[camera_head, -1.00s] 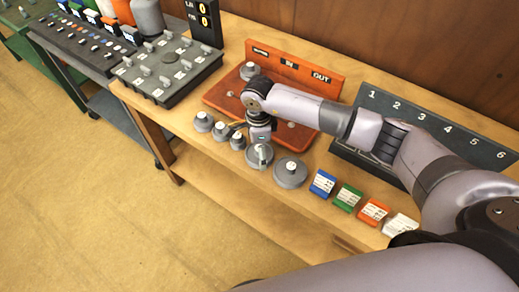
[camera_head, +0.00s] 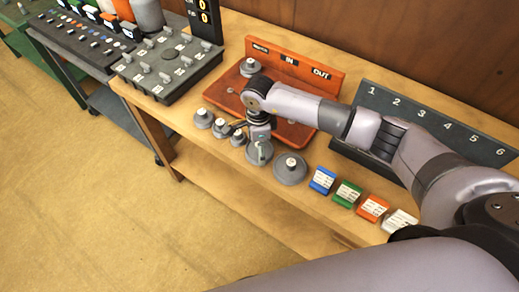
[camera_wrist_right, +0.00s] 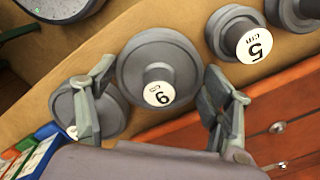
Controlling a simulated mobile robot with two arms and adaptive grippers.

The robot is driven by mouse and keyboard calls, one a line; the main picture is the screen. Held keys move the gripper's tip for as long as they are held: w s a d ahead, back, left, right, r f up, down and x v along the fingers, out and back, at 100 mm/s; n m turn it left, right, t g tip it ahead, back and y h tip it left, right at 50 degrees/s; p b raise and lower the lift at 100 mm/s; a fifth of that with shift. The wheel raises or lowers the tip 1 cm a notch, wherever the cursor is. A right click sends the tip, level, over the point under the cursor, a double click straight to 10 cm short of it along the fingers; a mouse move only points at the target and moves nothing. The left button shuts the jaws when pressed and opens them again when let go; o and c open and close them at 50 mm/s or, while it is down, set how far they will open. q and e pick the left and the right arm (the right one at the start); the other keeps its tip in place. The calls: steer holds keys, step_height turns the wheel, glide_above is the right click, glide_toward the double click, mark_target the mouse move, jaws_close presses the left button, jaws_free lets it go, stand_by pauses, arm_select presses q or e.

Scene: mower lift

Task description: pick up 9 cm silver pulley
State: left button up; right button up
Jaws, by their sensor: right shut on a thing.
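The silver 9 cm pulley (camera_head: 256,158) is a grey disc with a white-labelled hub, in the row on the wooden bench. It also shows in the right wrist view (camera_wrist_right: 140,58), between the two fingers. My right gripper (camera_head: 260,143) comes down over it from above. In the wrist view my right gripper (camera_wrist_right: 160,75) is shut on the pulley, with a finger at each side. In the head view the gripper hides part of the pulley. I cannot tell whether it is clear of the bench. My left gripper is not in view.
A larger pulley (camera_head: 290,169) stands close on the right, and smaller pulleys (camera_head: 221,129) on the left. Behind is an orange board (camera_head: 295,133) marked IN and OUT. Coloured label blocks (camera_head: 322,180) and a dark numbered rack (camera_head: 435,128) are on the right.

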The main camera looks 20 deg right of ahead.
steer(key=c, duration=0.4)
steer(key=shift+o, duration=0.2)
